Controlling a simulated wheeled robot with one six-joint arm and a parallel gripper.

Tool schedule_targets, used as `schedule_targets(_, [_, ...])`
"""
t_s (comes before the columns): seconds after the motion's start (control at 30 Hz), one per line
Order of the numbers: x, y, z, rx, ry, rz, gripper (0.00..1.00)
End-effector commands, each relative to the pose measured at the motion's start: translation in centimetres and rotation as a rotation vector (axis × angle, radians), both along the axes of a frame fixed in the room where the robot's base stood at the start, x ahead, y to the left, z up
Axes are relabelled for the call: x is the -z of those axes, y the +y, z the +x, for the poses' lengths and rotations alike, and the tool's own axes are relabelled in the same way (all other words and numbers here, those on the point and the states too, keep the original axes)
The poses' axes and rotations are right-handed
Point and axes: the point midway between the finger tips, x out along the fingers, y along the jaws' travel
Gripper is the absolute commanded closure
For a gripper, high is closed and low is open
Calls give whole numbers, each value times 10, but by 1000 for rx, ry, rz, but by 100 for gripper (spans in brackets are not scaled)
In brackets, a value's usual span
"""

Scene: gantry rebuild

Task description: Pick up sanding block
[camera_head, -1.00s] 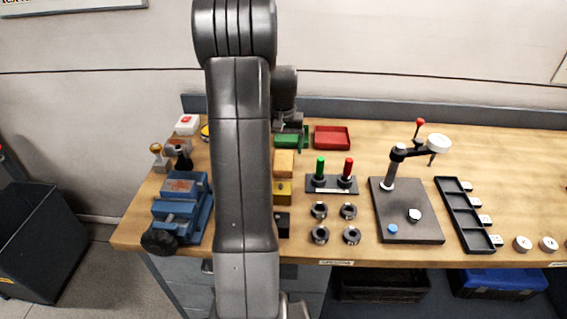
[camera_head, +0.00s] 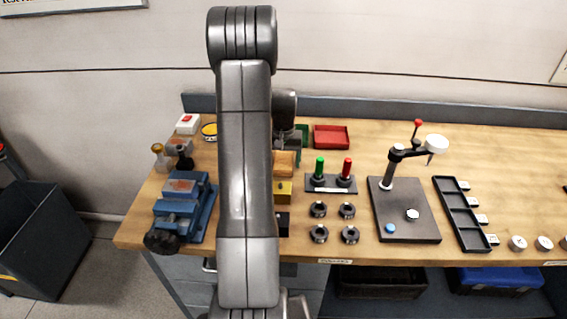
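A tan-orange block (camera_head: 285,160) lies on the bench just right of my arm, partly hidden by it. It may be the sanding block, but I cannot be sure. A yellow block (camera_head: 283,191) and a dark block (camera_head: 283,222) sit in front of it in the same column. My gripper (camera_head: 288,146) is behind my arm, at the far end of the tan-orange block, beside the green tray (camera_head: 302,134). Its fingers are mostly hidden and small. I cannot tell whether it is open or touches the block.
A blue vise (camera_head: 184,210) stands left of my arm. A red tray (camera_head: 331,136), a rack with green and red handles (camera_head: 331,184), several dark rings (camera_head: 319,209) and a press stand (camera_head: 405,222) are to the right. Bare bench lies between the red tray and the press.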

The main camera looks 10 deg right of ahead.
Motion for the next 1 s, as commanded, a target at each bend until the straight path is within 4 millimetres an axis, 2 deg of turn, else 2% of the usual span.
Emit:
schedule_targets(0.03, [0,0,0,0,0,0,36])
schedule_targets(0.2, [0,0,0,0,0,0,68])
schedule_targets(0.47, [-2,0,0,0,-1,0,68])
schedule_targets(0.57, [-10,0,1,0,-4,-1,68])
schedule_targets(1.0, [-88,0,1,0,-4,-1,68])
